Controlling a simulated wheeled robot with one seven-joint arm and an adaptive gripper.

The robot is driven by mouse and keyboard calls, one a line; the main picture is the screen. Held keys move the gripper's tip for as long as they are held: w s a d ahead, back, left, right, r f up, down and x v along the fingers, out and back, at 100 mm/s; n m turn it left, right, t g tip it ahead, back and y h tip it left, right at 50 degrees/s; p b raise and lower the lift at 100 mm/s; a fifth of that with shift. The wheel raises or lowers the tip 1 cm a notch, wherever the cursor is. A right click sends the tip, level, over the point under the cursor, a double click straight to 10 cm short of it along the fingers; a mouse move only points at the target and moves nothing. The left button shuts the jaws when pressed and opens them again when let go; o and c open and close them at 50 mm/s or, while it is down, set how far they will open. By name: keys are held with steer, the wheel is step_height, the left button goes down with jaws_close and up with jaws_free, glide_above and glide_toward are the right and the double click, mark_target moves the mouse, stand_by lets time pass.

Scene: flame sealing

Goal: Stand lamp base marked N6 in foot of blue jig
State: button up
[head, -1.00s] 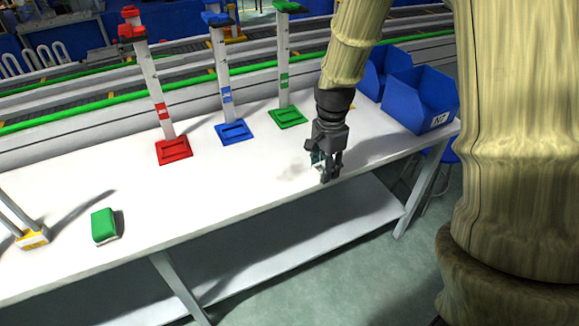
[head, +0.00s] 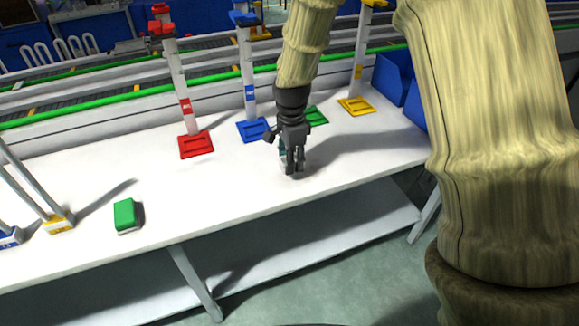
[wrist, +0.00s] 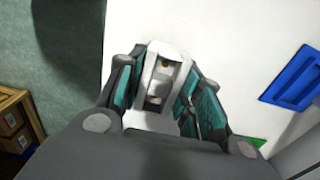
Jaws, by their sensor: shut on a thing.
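The blue jig (head: 248,72) is a white post with a blue top clamp and a flat blue foot (head: 251,131) standing on the bench. In the wrist view its blue foot (wrist: 294,80) is at the right edge. My gripper (head: 293,168) is in front and to the right of that foot, over the bench. In the wrist view the teal-padded fingers are shut on a small whitish-grey piece (wrist: 163,72), apparently the lamp base. I cannot read any mark on it. In the head view the fingers mostly hide it. It is apart from the foot.
The red jig (head: 195,145) stands left of the blue one and the yellow jig (head: 356,105) to the right. My arm hides most of the green jig (head: 317,116). A green block (head: 124,214) lies at front left. Blue bins (head: 391,77) stand at right.

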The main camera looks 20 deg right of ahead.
steer(key=shift+w+a+f, duration=0.1)
steer(key=shift+a+f, duration=0.05)
steer(key=shift+a, duration=0.05)
steer(key=shift+f, duration=1.6)
steer(key=shift+f, duration=0.15)
steer(key=o, duration=1)
steer(key=shift+o, duration=0.2)
step_height(320, 180, up, 12)
steer(key=shift+r+b, duration=0.15)
steer(key=shift+b, duration=0.15)
